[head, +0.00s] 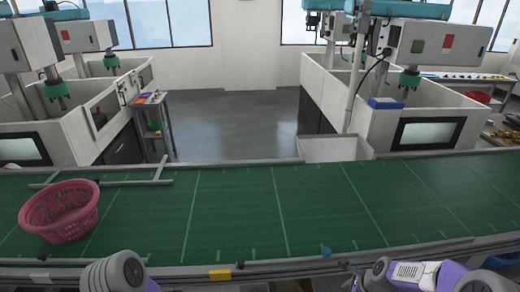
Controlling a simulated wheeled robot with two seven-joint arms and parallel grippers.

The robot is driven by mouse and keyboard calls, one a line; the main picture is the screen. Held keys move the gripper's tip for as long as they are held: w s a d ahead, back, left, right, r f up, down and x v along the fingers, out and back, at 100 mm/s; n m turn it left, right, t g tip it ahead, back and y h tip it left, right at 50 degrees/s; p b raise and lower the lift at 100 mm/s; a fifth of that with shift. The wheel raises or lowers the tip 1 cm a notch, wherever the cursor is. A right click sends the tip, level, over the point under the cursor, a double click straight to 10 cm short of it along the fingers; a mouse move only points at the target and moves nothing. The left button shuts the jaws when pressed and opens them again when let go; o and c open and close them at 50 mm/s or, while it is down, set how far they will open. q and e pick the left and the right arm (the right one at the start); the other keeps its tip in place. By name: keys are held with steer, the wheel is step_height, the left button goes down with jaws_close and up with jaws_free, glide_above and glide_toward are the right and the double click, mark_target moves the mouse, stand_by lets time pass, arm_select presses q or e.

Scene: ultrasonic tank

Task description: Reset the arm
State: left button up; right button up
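Parts of my two arms show at the bottom edge of the head view, one left of the middle and one at the right. Both are on the near side of the green conveyor belt (235,215). Neither gripper's fingers can be seen, so whether they are open or shut is hidden. A pink plastic basket (62,228) sits on the belt at the far left and looks empty. My arms are apart from it.
The belt's middle and right are clear. A white bin (335,149) stands behind the belt. White machines (60,125) stand at left and right, with open grey floor (235,125) between them.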

arm_select(q)
step_height(320, 180, down, 13)
steer(key=w+b, duration=0.1)
steer(key=b, duration=1)
steer(key=shift+w+r+b, duration=0.15)
steer(key=shift+w+b, duration=0.05)
steer(key=shift+b, duration=0.15)
arm_select(e)
steer(key=s+a+f+n, duration=0.5)
steer(key=f+n, duration=0.2)
steer(key=f, duration=0.3)
steer(key=s+a+f+n+g, duration=0.1)
steer(key=s+a+f+n, duration=0.3)
steer(key=f+n, duration=0.3)
steer(key=s+a+f+n+g, duration=0.1)
steer(key=s+a+f+n, duration=0.4)
steer(key=f, duration=0.7)
steer(key=shift+s+a+f+n+y, duration=0.35)
steer(key=shift+a+f+n+y, duration=0.05)
steer(key=shift+a+n, duration=0.75)
arm_select(q)
steer(key=shift+a, duration=0.1)
arm_select(e)
steer(key=shift+w, duration=0.1)
